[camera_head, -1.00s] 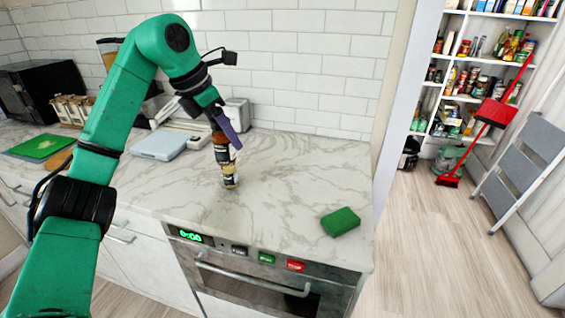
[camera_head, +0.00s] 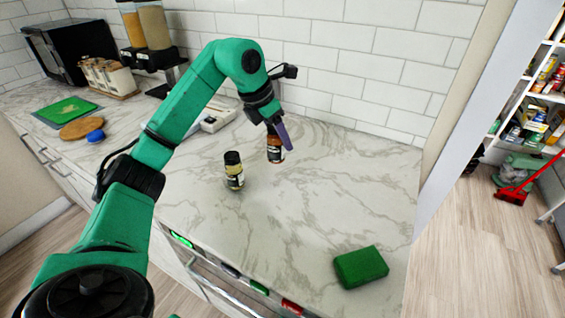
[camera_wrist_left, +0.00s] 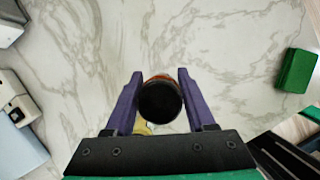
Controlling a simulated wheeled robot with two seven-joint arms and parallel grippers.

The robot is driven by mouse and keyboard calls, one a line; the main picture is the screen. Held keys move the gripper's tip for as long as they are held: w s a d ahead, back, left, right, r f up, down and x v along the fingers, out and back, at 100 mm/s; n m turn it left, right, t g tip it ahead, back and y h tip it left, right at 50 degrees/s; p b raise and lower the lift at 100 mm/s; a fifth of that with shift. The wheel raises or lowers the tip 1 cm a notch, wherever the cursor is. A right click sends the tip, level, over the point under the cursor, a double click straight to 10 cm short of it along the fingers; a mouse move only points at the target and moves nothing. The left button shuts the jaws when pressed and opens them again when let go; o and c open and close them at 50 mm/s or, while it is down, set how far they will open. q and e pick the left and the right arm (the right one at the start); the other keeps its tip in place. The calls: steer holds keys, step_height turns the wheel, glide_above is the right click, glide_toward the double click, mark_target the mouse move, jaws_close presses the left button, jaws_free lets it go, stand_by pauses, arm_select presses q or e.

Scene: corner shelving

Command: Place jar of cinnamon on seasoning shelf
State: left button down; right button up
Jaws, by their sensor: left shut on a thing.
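My left gripper (camera_head: 280,135) is shut on a small jar (camera_head: 275,152) with reddish-brown contents, held upright over the marble counter. In the left wrist view its black lid (camera_wrist_left: 160,101) sits between the two purple fingers (camera_wrist_left: 160,95). Its label cannot be read, but its colour fits cinnamon. A second jar (camera_head: 234,172) with a black lid and pale yellowish contents stands on the counter to the left. Shelves (camera_head: 545,90) with many goods show at the right edge, partly cut off; I cannot tell which is for seasoning. My right gripper is not in view.
A green sponge-like block (camera_head: 361,267) lies on the counter (camera_head: 320,215) near its front right. A chopping board (camera_head: 66,110), dispensers (camera_head: 150,25) and a microwave (camera_head: 75,50) stand at the left. A red broom (camera_head: 515,195) stands on the wooden floor by the shelves.

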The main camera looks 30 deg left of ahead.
mark_target(281, 160)
arm_select(q)
step_height(281, 160, down, 7)
steer(key=shift+w+r, duration=0.1)
steer(key=shift+f, duration=0.35)
steer(key=shift+w+f, duration=0.1)
steer(key=shift+f, duration=0.05)
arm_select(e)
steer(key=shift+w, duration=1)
arm_select(q)
steer(key=shift+c, duration=1.2)
jaws_free()
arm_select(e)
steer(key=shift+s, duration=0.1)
